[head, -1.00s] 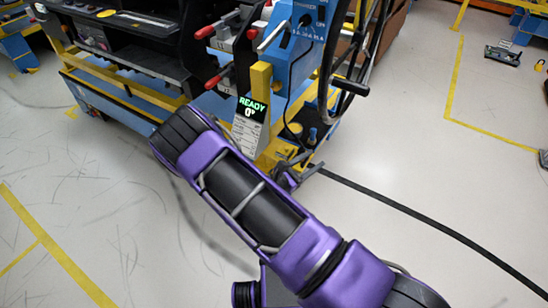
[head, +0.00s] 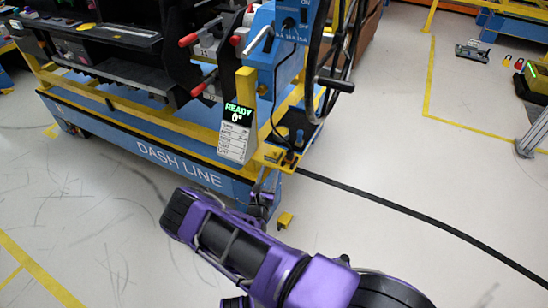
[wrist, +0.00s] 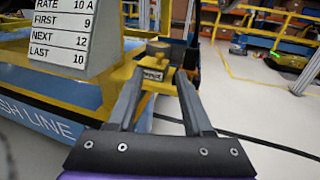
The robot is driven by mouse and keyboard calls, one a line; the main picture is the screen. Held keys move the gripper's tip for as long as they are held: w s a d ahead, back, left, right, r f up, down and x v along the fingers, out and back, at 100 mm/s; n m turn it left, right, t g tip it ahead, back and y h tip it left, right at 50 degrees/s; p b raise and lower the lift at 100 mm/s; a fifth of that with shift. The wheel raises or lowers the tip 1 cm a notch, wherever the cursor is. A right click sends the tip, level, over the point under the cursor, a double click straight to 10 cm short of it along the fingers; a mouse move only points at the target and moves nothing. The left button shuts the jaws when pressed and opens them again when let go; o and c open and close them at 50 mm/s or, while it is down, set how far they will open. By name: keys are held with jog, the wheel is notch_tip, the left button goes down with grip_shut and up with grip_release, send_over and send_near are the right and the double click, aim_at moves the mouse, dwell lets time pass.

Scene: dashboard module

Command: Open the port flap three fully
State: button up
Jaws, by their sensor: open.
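The dashboard module (head: 120,45) sits on a blue and yellow cart at the upper left of the head view. I cannot make out port flap three in either view. In the wrist view my gripper (wrist: 158,84) is open and empty, its two dark fingers apart. Beyond the fingers is a yellow bracket (wrist: 155,88) with a small label and a round knob. In the head view my gripper is small and partly hidden by my purple arm, low beside the cart's near corner.
A sign reading READY (head: 238,130) hangs at the cart's corner; its printed card (wrist: 75,35) shows in the wrist view. Red-tipped handles (head: 198,90) and a black wheel (head: 335,85) stand above. A black cable (head: 420,218) crosses the floor. Open floor lies right and in front.

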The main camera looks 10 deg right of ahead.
aim_at(275, 153)
jog(key=b+x, duration=0.1)
jog(key=x, duration=0.8)
jog(key=shift+w, duration=0.15)
grip_shut()
